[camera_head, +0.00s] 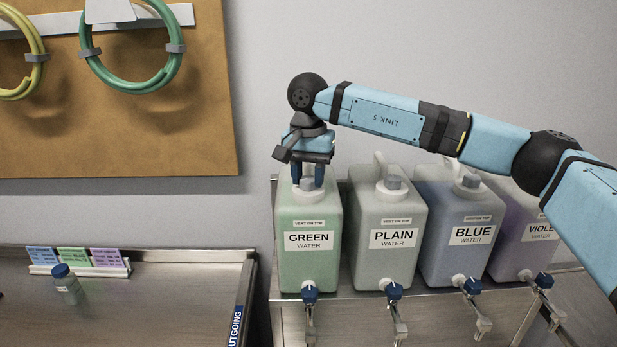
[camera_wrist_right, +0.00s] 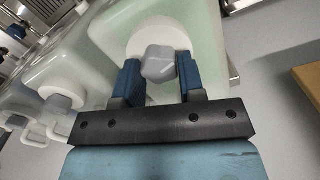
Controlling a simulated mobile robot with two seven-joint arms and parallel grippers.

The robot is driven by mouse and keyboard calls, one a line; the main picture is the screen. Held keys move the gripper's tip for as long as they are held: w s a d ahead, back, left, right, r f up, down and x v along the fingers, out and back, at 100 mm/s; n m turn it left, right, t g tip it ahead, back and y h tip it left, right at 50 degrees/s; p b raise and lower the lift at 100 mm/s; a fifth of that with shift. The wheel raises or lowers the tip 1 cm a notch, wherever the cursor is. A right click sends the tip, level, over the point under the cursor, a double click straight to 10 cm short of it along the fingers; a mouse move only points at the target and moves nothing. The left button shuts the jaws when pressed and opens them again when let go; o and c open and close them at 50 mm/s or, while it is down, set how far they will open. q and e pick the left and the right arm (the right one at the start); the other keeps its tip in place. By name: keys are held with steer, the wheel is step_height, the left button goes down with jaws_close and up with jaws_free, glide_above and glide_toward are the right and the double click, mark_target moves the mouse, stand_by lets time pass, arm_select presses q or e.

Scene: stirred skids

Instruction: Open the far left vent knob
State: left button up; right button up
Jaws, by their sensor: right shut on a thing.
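The far left container is the green water one (camera_head: 309,262), labelled "GREEN WATER" and "VENT ON TOP". Its grey vent knob (camera_head: 307,184) sits on top on a white collar. My right gripper (camera_head: 307,178) points down from above with its blue fingers on either side of this knob, shut on it. In the right wrist view the grey faceted knob (camera_wrist_right: 158,64) shows between the two blue fingers (camera_wrist_right: 158,80), in front of the white collar. The exact contact of the fingers is hard to see. My left gripper is not in view.
Plain (camera_head: 384,258), blue (camera_head: 458,255) and violet (camera_head: 525,245) containers stand to the right, with vent knobs or handles on top. Blue-knobbed taps (camera_head: 310,295) stick out in front. A steel table (camera_head: 150,310) at left holds a small bottle (camera_head: 67,288) and cards (camera_head: 75,257).

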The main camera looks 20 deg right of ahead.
steer(key=shift+n, duration=0.3)
steer(key=o, duration=0.9)
step_height(320, 180, up, 14)
steer(key=shift+f+b, duration=0.1)
steer(key=shift+b, duration=0.5)
